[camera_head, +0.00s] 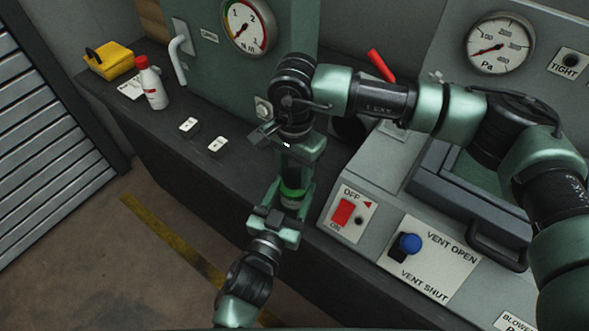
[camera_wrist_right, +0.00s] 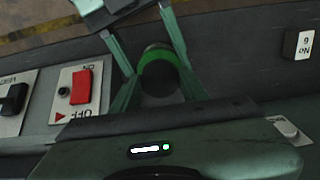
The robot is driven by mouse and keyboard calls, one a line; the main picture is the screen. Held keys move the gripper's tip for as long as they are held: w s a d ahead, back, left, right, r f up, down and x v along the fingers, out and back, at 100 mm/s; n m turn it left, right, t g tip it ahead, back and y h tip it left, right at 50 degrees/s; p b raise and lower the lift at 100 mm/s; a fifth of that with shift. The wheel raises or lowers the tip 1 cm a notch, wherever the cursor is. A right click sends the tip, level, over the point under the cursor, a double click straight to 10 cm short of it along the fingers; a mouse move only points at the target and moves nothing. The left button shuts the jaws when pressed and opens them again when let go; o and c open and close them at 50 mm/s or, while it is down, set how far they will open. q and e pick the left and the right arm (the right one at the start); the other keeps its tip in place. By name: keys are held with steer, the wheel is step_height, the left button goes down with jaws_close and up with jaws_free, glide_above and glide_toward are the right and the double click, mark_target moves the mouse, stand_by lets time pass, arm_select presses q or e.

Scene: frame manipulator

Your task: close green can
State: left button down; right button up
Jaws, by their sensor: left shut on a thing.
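The green can (camera_head: 292,193) is upright between my two grippers, low in the middle of the head view. My left gripper (camera_head: 288,202) comes up from below and is shut on the can. My right gripper (camera_head: 297,168) reaches down from above, just over the can. In the right wrist view the can's green rim (camera_wrist_right: 158,57) shows around a dark round area (camera_wrist_right: 160,82). I cannot tell whether that is a lid or the open mouth. Right gripper fingers (camera_wrist_right: 158,88) lie on either side of it; whether they touch anything is unclear.
A dark bench holds a white bottle with red cap (camera_head: 151,83), a yellow box (camera_head: 108,62) and two small white tags. A console with a red switch (camera_head: 342,212) and blue vent knob (camera_head: 410,243) stands close on the right. Open floor lies at lower left.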

jaws_close()
steer(key=m, duration=0.3)
steer(key=shift+m, duration=0.4)
steer(key=m, duration=0.8)
steer(key=shift+m, duration=0.3)
steer(key=m, duration=0.5)
steer(key=shift+m, duration=0.3)
steer(key=o, duration=1.3)
jaws_free()
